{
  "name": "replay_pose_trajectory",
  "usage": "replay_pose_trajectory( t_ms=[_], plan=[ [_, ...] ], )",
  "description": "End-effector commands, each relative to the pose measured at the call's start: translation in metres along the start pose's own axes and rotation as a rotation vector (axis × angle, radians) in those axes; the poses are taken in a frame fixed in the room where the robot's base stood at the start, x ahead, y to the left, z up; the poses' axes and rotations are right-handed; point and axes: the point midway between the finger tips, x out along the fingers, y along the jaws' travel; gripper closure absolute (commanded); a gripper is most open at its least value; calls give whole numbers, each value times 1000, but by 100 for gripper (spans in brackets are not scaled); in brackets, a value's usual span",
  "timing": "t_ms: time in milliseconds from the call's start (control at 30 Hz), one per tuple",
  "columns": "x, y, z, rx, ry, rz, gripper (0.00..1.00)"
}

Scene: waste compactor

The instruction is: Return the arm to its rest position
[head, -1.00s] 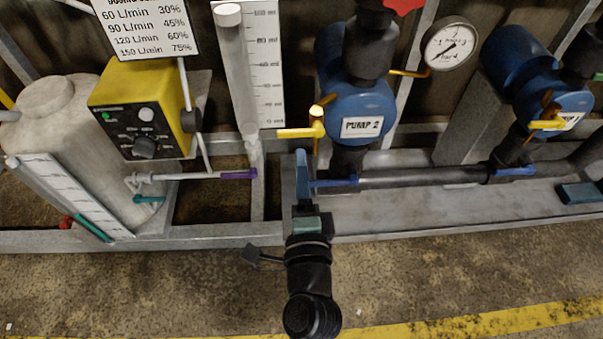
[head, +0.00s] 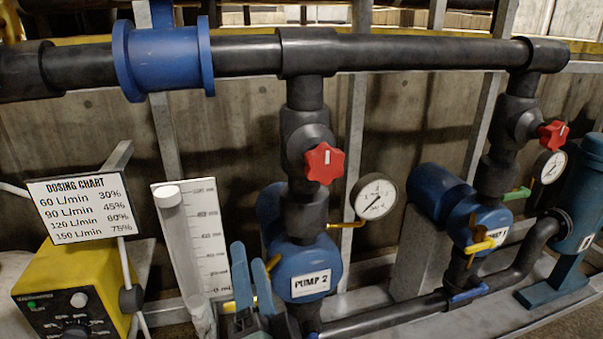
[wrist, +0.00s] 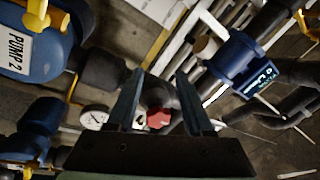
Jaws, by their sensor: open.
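My gripper (head: 253,278) is at the bottom of the head view, its two blue fingers pointing up. It is open and empty. It is in front of the lower left side of Pump 2 (head: 303,268) and right of the white graduated tube gauge (head: 190,240). In the wrist view my gripper (wrist: 157,100) shows its fingers spread apart. A red valve knob (wrist: 158,119) shows between them, farther back. I cannot tell from the views how near the fingers are to the pump. The rest of my arm is mostly below the head view.
Another blue pump (head: 476,225) stands to the right, with a red knob (head: 553,135) above it. A pressure gauge (head: 376,198) is beside Pump 2. The yellow dosing box (head: 75,290) and dosing chart (head: 83,208) are at left. A black pipe (head: 410,53) crosses above.

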Motion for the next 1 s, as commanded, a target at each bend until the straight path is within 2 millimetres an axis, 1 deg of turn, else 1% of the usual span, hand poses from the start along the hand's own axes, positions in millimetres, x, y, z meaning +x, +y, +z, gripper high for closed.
replay_pose_trajectory(
  t_ms=[33,67,100,167,200,267,300,367,400,467,500,567,600,767,867,1000],
  plan=[
    [10,-38,-26,-139,45,-58,49],
    [14,-58,-39,-222,71,-81,49],
    [17,-83,-56,-329,110,-107,49],
    [17,-121,-81,-486,178,-137,49],
    [15,-145,-98,-584,228,-151,49],
    [8,-178,-121,-719,306,-161,49],
    [2,-198,-135,-800,360,-162,49],
    [-9,-227,-155,-912,441,-157,49],
    [-17,-244,-167,-979,495,-149,49],
    [-32,-269,-184,-1069,577,-132,49],
    [-43,-285,-195,-1125,634,-117,49],
    [-59,-307,-211,-1197,712,-90,49],
    [-49,-317,-217,-1186,687,-87,49],
    [-39,-350,-234,-1181,681,-89,49],
    [-33,-374,-247,-1180,679,-90,49],
    [-23,-410,-267,-1178,678,-91,49]
  ],
)
